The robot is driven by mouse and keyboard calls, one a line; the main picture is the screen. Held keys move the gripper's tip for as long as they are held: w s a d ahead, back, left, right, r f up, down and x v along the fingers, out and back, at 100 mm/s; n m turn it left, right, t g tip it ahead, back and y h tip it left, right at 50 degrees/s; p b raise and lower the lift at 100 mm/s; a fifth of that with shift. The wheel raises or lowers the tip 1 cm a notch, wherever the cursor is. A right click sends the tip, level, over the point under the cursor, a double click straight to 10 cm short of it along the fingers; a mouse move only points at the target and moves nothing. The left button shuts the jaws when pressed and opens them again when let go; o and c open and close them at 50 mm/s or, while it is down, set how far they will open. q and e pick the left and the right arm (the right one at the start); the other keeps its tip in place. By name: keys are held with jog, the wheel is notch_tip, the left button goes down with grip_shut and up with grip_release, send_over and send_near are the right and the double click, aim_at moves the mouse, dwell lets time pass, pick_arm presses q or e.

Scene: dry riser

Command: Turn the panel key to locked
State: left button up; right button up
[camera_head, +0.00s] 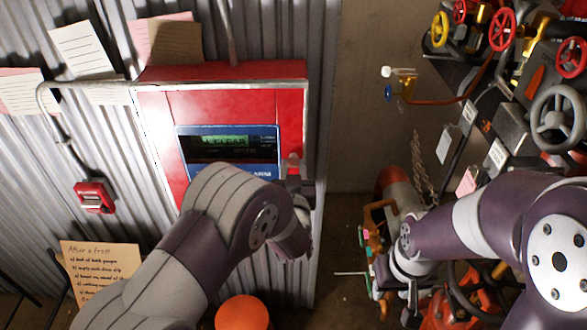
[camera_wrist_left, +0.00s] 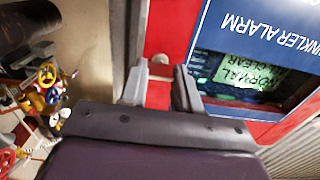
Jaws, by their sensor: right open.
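The red alarm panel (camera_head: 225,100) hangs on the corrugated wall, with a blue plate and a lit green display (camera_head: 222,142). In the left wrist view the display (camera_wrist_left: 250,82) appears upside down and reads "NORMAL" in part. A small pale key (camera_wrist_left: 160,60) stands on the red face beside the blue plate. My left gripper (camera_wrist_left: 160,72) is open, its two fingers on either side of the key with red showing between them. In the head view the left gripper (camera_head: 291,165) is at the panel's lower right, hiding the key. My right gripper (camera_head: 396,295) is open, low at the right.
A small red call box (camera_head: 95,196) and paper notes (camera_head: 88,50) are on the wall at left. An orange round object (camera_head: 243,312) is at the bottom. Valves with red and yellow handwheels (camera_head: 502,30) crowd the right. A chain (camera_head: 418,165) hangs near my right arm.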

pick_arm(q)
jog(key=shift+f+n+b, duration=0.2)
jog(key=shift+n+b, duration=0.3)
jog(key=shift+b, duration=0.45)
jog(key=n+b, duration=1.4)
jog(key=b, duration=0.8)
jog(key=shift+f, duration=0.1)
jog(key=shift+r+n+b, duration=0.25)
jog(key=shift+n+b, duration=1.25)
jog(key=o, duration=1.1)
jog(key=shift+c, duration=0.2)
jog(key=shift+s, duration=0.1)
jog(key=s+b, duration=0.1)
jog(key=s, duration=1.1)
jog(key=shift+s, duration=0.3)
